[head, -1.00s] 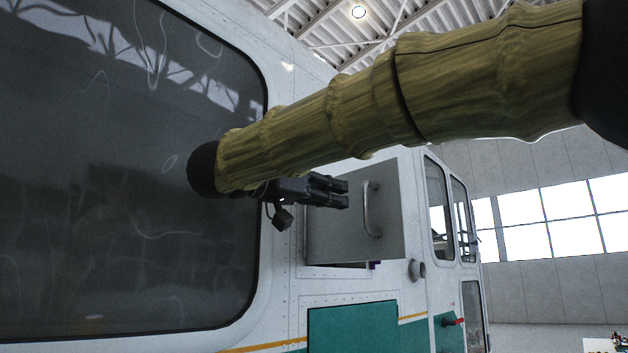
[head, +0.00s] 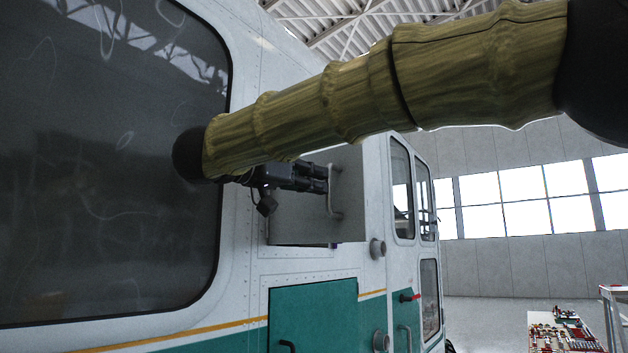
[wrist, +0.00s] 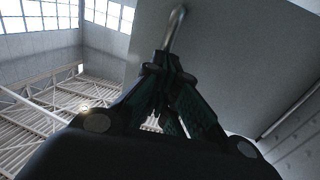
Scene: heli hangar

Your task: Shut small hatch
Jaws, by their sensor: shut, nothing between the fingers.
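The small hatch (head: 300,220) is a grey panel standing open, jutting out from the white side of the helicopter. A curved metal handle (head: 335,205) is on its face, near the outer edge. My gripper (head: 327,180) is shut and empty, with its fingertips right beside the handle; I cannot tell whether they touch it. In the wrist view my shut fingertips (wrist: 165,65) lie over the lower end of the handle (wrist: 176,25), with the hatch panel (wrist: 240,60) behind. The opening behind the hatch is mostly hidden.
A large dark window (head: 100,170) lies left of the hatch. A closed green panel (head: 312,320) is below it, and cab windows (head: 402,190) are to the right. A table with small items (head: 562,335) stands far right. The floor between is clear.

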